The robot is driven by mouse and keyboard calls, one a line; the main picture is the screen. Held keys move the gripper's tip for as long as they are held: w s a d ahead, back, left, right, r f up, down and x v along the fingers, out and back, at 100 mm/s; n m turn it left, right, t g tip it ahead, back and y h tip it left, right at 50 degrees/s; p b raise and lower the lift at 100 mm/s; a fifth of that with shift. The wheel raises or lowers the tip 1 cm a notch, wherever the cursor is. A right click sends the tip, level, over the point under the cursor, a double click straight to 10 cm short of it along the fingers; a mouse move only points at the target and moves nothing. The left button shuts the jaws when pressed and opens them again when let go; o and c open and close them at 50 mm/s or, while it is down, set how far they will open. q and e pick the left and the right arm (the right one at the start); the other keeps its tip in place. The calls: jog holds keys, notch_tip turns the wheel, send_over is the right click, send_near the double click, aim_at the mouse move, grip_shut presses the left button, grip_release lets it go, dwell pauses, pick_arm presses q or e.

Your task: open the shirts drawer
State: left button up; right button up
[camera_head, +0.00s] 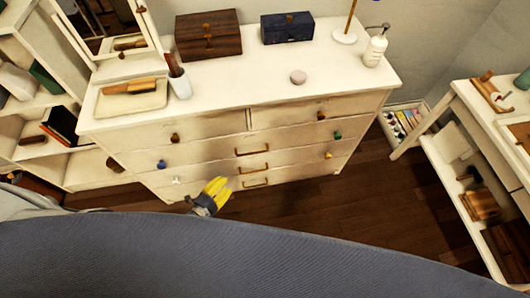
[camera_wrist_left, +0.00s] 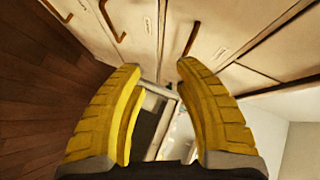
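A cream dresser (camera_head: 211,124) stands against the wall with all its drawers closed. Its upper drawers have small knobs, and bar handles (camera_head: 253,152) run down the middle of the lower ones. I cannot tell which drawer is the shirts drawer; small labels in the left wrist view are unreadable. My left gripper (camera_head: 222,183), with yellow fingers, is in front of the lower drawers, left of the bottom handle (camera_head: 255,184). In the left wrist view its fingers (camera_wrist_left: 160,66) are apart with nothing between them, and bronze handles (camera_wrist_left: 112,20) show beyond. My right gripper is not in view.
On the dresser top are a brown wooden box (camera_head: 208,36), a dark blue box (camera_head: 287,28), a tray (camera_head: 130,97), a cup (camera_head: 180,85) and a white bottle (camera_head: 375,49). A white shelved table (camera_head: 438,128) stands at right.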

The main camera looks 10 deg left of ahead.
aim_at(254, 153)
pick_arm(q)
notch_tip(254, 153, up, 4)
jog(key=w+d+m+t+h, duration=0.1)
jog(key=d+m+h, duration=0.1)
jog(key=m, duration=0.1)
jog(key=shift+m, duration=0.3)
jog(key=x, duration=1.7)
jog(key=shift+w+f, duration=0.15)
jog(key=shift+w, duration=0.15)
jog(key=shift+o, duration=0.5)
grip_shut()
